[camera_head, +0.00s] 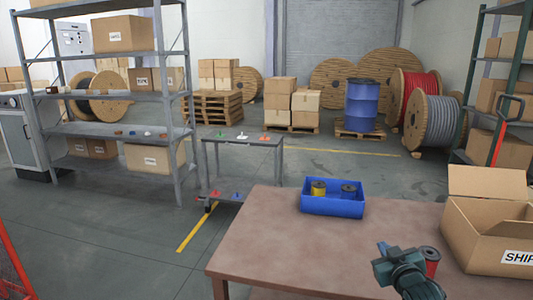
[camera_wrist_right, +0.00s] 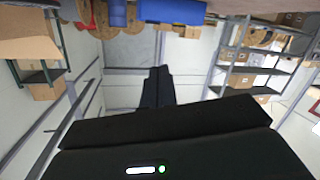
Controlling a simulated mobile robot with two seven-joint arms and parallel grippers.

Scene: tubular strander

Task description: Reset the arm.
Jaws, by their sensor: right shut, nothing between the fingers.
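My right gripper (camera_head: 383,248) is low at the right in the head view, over the brown table (camera_head: 290,250). It is shut and empty, with its fingers pointing up and left. In the right wrist view its dark fingers (camera_wrist_right: 157,85) are together with nothing between them. My left gripper is in neither view. A red spool (camera_head: 431,257) stands on the table just right of my right gripper and is partly hidden by it.
A blue bin (camera_head: 333,208) with a yellow spool (camera_head: 318,188) and a blue spool (camera_head: 348,191) stands at the table's back. An open carton (camera_head: 485,245) stands at the right. The table's left part is clear. A grey cart (camera_head: 240,145) stands behind.

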